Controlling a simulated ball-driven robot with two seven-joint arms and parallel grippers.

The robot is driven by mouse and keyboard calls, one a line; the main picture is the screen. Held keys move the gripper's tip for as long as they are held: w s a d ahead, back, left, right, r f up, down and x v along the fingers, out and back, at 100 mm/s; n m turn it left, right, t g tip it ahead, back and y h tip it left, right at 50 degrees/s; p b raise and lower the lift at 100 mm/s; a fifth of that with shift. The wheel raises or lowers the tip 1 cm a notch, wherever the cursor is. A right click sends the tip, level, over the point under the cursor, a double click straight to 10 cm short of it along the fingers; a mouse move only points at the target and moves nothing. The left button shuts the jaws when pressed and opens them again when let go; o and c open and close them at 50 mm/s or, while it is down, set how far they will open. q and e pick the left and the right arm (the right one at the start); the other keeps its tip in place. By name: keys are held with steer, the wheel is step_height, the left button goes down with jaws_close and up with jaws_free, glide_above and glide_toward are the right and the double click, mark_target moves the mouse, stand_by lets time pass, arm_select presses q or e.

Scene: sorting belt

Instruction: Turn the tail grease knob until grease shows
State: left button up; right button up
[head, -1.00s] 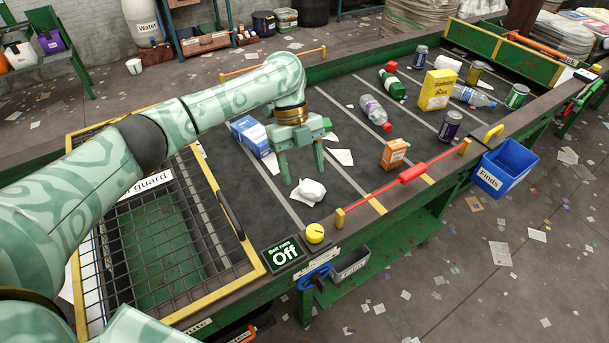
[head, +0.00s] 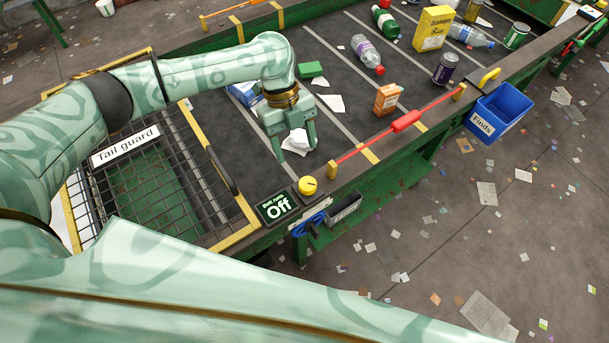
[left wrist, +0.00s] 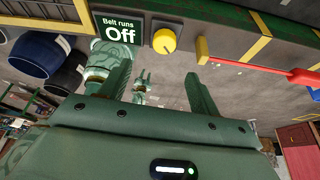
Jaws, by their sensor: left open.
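My left gripper (head: 296,152) hangs open, fingers down, over the near left part of the belt. A crumpled white paper (head: 297,140) shows around its fingers; I cannot tell whether they touch. In the left wrist view my open fingers (left wrist: 158,78) hold nothing. A yellow knob (head: 307,186) sits on the near rail beside the "Belt runs Off" sign (head: 277,207); both also show in the left wrist view, the knob (left wrist: 164,41) and the sign (left wrist: 119,29). No knob is labelled as the grease knob, and I see no grease. A small two-pronged shape in the left wrist view may be my right gripper (left wrist: 143,84).
The mesh tail guard (head: 150,185) lies shut over the belt's left end. A red bar (head: 385,134) runs along the near rail. A blue item (head: 308,224) and a grey box (head: 344,208) are below the rail. Cartons, bottles and cans lie further right.

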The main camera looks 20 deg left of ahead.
arm_select(q)
glide_above(308, 182)
steer(key=w+a, duration=0.2)
steer(key=f, duration=0.4)
steer(key=shift+s+f, duration=0.25)
steer(key=shift+f, duration=0.15)
steer(key=x, duration=0.4)
steer(key=shift+f+b, duration=0.3)
steer(key=shift+s+d+f, duration=0.15)
steer(key=shift+s+f, duration=0.05)
steer(key=shift+f, duration=0.15)
steer(key=shift+d+f, duration=0.1)
steer(key=shift+f, duration=0.15)
steer(key=c, duration=1)
arm_select(e)
steer(key=shift+s+f, duration=0.2)
steer(key=shift+f, duration=0.3)
